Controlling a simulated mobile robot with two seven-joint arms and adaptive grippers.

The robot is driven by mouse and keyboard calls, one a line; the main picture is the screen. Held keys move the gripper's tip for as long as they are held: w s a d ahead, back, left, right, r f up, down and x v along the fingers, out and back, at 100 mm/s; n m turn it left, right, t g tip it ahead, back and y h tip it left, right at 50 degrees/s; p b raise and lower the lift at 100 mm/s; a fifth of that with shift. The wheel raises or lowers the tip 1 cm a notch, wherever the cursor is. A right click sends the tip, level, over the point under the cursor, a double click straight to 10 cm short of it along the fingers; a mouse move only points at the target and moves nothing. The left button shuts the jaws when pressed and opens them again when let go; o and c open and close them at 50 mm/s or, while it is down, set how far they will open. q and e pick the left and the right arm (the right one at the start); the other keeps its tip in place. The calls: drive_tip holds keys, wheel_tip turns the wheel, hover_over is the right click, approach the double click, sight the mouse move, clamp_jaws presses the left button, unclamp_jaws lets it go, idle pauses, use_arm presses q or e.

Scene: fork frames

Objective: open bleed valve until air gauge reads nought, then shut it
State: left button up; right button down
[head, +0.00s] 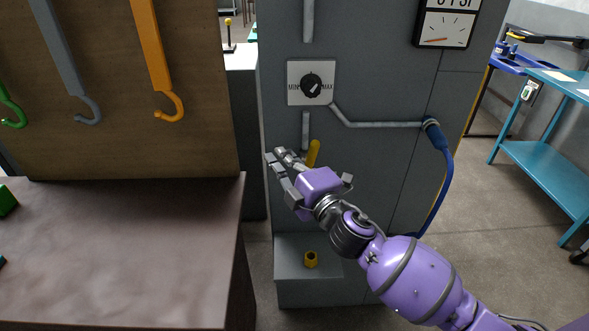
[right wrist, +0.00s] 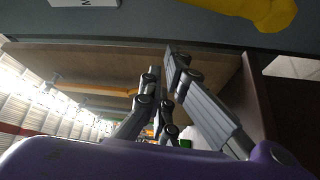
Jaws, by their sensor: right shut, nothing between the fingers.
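The air gauge (head: 444,28) is a black-framed white dial high on the grey cabinet, cut off by the top edge. Its red needle points left; the scale is too small to read. The yellow valve lever (head: 313,152) stands on the cabinet front, tilted slightly, its lower part hidden behind my gripper. A yellow part, apparently the same lever, shows in the right wrist view (right wrist: 255,10). My right gripper (head: 276,156) is shut and empty, just left of the lever in the picture; its fingers also show in the right wrist view (right wrist: 163,68). My left gripper is out of view.
A MIN/MAX knob (head: 311,85) sits above the lever. A grey pipe (head: 380,124) leads to a blue hose (head: 446,175). A brown bench (head: 115,250) with a hook board (head: 105,130) stands left.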

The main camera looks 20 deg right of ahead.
sight(310, 158)
drive_tip(key=d, duration=0.2)
drive_tip(key=d+f, duration=0.1)
drive_tip(key=shift+s+d, duration=0.35)
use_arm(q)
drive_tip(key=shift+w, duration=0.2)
